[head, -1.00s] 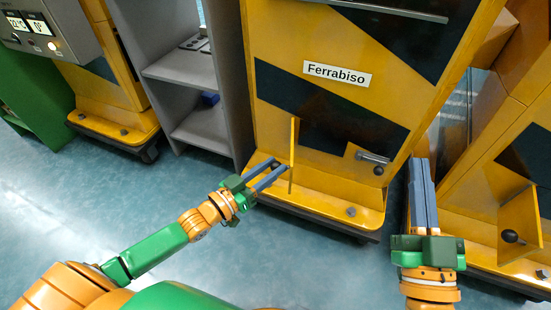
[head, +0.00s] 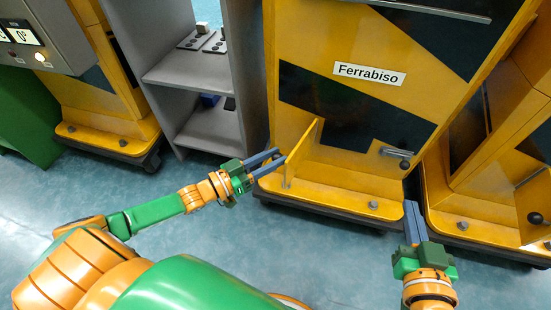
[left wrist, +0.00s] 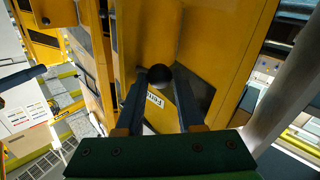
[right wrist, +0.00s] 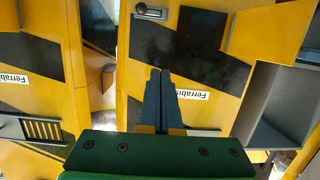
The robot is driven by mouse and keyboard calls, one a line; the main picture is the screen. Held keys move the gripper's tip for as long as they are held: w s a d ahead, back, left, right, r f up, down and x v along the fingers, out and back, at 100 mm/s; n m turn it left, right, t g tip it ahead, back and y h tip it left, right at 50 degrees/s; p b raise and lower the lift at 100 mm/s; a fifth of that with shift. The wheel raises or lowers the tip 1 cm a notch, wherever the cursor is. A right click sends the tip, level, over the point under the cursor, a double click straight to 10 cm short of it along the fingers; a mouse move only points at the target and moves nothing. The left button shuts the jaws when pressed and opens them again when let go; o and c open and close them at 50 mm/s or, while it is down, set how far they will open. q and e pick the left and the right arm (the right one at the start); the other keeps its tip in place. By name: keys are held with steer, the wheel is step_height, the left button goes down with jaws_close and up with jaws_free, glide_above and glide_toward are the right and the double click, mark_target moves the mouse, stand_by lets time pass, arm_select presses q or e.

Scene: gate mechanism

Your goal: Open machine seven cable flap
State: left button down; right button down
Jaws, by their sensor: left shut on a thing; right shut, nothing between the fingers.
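The yellow cable flap (head: 303,150) stands out from the lower front of the yellow machine labelled Ferrabiso (head: 369,73), hinged open at an angle to the front. In the left wrist view its dark round knob (left wrist: 160,74) sits between my left fingers. My left gripper (head: 280,160) is shut on that knob at the flap's free edge. The flap also shows in the right wrist view (right wrist: 268,32). My right gripper (head: 411,207) is shut and empty, in front of the machine's lower right corner. No machine number is readable.
A metal latch handle (head: 396,153) is on the machine's front, right of the flap. A grey shelf unit (head: 190,75) stands to the left. Another yellow machine (head: 490,190) with a dark knob (head: 535,217) is at the right. The blue floor (head: 200,260) in front is clear.

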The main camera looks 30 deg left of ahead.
arm_select(q)
steer(key=shift+a+f, duration=0.1)
stand_by(0.3)
steer(key=c, duration=0.5)
jaws_free()
steer(key=shift+w+f, duration=0.1)
steer(key=shift+c, duration=0.2)
arm_select(e)
steer(key=shift+w, duration=0.1)
steer(key=shift+f, duration=0.15)
arm_select(q)
steer(key=p+v, duration=0.2)
steer(key=v, duration=0.5)
arm_select(e)
steer(key=s+d+f+g+h, duration=0.2)
steer(key=s+d+f+g, duration=0.1)
steer(key=s+f+g, duration=0.6)
step_height(320, 180, down, 3)
steer(key=shift+s+d+f+m, duration=0.1)
steer(key=shift+s+d+m, duration=0.25)
steer(key=shift+s, duration=0.5)
